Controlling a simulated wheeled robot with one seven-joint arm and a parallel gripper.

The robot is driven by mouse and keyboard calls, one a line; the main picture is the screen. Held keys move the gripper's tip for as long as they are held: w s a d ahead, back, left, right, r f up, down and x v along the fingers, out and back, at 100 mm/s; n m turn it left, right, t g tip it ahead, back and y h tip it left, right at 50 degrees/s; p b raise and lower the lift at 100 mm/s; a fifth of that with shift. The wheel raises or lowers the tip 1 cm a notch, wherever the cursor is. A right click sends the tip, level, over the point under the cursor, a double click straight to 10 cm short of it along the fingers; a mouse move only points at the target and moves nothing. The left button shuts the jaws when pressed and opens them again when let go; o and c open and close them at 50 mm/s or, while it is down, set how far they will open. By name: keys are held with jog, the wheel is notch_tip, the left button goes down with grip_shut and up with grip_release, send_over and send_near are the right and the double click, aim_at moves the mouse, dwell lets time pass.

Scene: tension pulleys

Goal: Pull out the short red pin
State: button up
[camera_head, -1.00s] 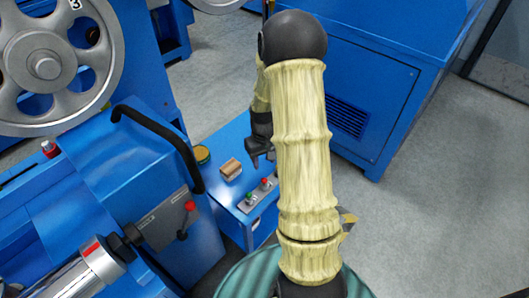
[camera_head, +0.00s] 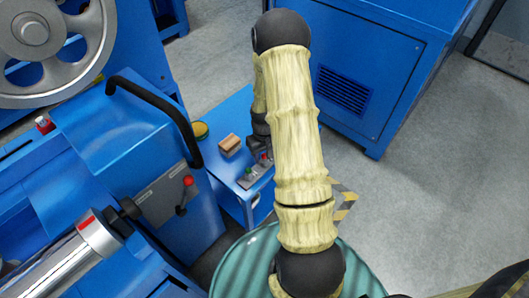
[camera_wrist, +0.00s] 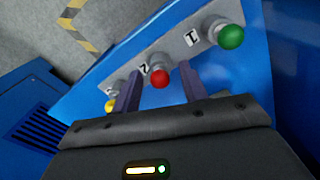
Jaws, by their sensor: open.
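The short red pin (camera_wrist: 159,77) has a round red knob and sits in the middle of a grey plate (camera_wrist: 180,46), near the label 2. In the head view the red pin (camera_head: 264,158) shows at the edge of my gripper (camera_head: 259,146). In the wrist view my gripper (camera_wrist: 160,70) is open, with one finger to each side of the red knob. The fingers appear apart from the knob, though the depth is hard to judge. The pin's lower shaft is partly hidden by its knob.
A green pin (camera_wrist: 230,36) by label 1 and a yellow pin (camera_wrist: 110,105) flank the red one. A brown block (camera_head: 229,145) and a round yellow-topped item (camera_head: 201,130) lie on the blue table (camera_head: 236,108). A red-knobbed lever (camera_head: 188,181) stands on the machine to the left.

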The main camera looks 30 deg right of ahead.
aim_at(264, 154)
jog(key=shift+c, duration=0.4)
grip_shut()
jog(key=shift+r+p, duration=1.75)
jog(key=shift+r, duration=0.15)
dwell(0.4)
jog(key=shift+r+p, duration=0.45)
jog(key=shift+p, duration=0.05)
jog(key=shift+r+p, duration=1.85)
jog(key=shift+r, duration=0.15)
jog(key=shift+d+f, duration=0.1)
